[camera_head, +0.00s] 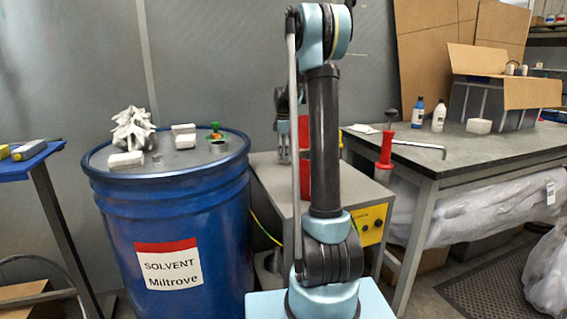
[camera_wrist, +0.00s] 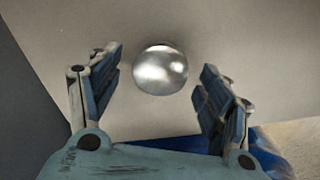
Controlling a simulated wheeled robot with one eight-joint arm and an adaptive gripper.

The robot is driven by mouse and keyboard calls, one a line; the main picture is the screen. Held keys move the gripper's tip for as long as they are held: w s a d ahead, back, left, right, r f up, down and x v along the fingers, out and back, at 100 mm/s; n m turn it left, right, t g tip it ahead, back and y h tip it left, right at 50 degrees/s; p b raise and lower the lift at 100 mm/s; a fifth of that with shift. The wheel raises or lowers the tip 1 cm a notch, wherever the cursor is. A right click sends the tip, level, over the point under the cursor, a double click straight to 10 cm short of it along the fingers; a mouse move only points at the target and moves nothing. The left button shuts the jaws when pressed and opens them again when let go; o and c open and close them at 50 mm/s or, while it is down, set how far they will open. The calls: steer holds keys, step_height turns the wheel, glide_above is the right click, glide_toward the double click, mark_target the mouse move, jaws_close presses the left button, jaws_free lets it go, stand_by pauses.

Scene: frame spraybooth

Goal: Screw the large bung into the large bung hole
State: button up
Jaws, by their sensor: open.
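A shiny round metal piece (camera_wrist: 160,70), which looks like the large bung, lies on a pale grey surface in the wrist view. My gripper (camera_wrist: 165,90) is open, with one finger on each side of it and a gap to both. Nothing is held. In the head view my gripper (camera_head: 284,155) is partly hidden behind my own arm, low by the grey cabinet (camera_head: 268,172); the metal piece cannot be made out there. The blue solvent drum (camera_head: 170,215) stands at left. A short grey raised ring (camera_head: 218,147) on its lid may be the large bung hole.
The drum lid also carries a crumpled white rag (camera_head: 133,130), white blocks (camera_head: 126,160) and a green-and-red fitting (camera_head: 215,129). A workbench (camera_head: 480,147) with bottles and a cardboard-flapped box (camera_head: 495,100) stands right.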

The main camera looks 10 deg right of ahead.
steer(key=shift+f, duration=0.45)
steer(key=c, duration=1.2)
steer(key=shift+o, duration=0.2)
steer(key=shift+r, duration=0.1)
